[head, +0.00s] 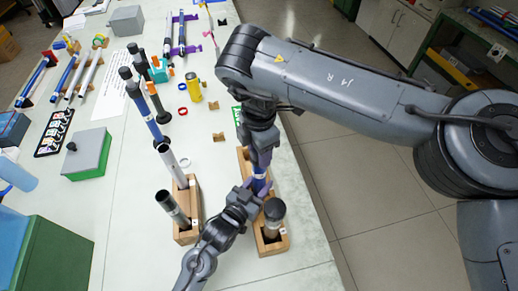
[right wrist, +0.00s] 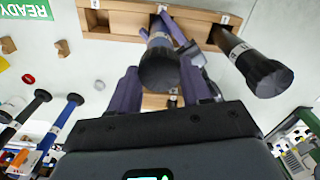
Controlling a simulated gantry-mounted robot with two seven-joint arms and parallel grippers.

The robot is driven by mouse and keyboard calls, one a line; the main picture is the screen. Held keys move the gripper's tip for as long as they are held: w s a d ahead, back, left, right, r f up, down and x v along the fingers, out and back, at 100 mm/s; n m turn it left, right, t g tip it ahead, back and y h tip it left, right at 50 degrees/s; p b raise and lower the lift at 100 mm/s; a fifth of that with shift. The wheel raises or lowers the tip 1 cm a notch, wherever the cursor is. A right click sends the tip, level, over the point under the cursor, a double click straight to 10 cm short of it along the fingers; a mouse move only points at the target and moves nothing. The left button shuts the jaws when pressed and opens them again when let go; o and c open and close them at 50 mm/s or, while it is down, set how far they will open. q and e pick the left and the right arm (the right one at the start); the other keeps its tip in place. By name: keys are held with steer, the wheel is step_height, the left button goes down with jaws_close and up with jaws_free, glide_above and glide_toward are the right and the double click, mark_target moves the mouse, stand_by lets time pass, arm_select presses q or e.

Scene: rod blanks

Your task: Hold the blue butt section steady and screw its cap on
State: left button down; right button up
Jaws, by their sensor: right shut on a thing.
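The blue butt section (head: 259,184) stands upright in the right wooden rack, largely hidden by my grippers. My right gripper (head: 262,158) comes down from above. In the right wrist view its purple fingers (right wrist: 158,85) are shut on the dark cap (right wrist: 158,68), which is in line with the rod's top end. I cannot tell how far the cap is seated. My left gripper (head: 257,189) reaches in from below, its purple fingers beside the blue section under the right gripper. Whether they press on it is not clear.
A black-capped rod (head: 272,217) stands close by in the same rack (head: 272,248); it also shows in the right wrist view (right wrist: 255,65). The left rack (head: 186,236) holds a silver tube (head: 171,163) and a dark rod (head: 170,204). Several black-topped rods stand behind. The table's right edge is near.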

arm_select(q)
steer(key=shift+f, duration=0.1)
arm_select(e)
steer(key=m, duration=0.4)
steer(key=shift+w+m, duration=0.1)
steer(key=shift+m, duration=0.2)
steer(key=m, duration=0.8)
steer(key=shift+m, duration=0.3)
steer(key=m, duration=0.3)
steer(key=shift+m, duration=0.4)
steer(key=o, duration=1.2)
steer(key=shift+c, duration=0.2)
step_height(320, 180, up, 12)
arm_select(q)
steer(key=shift+c, duration=2.4)
jaws_free()
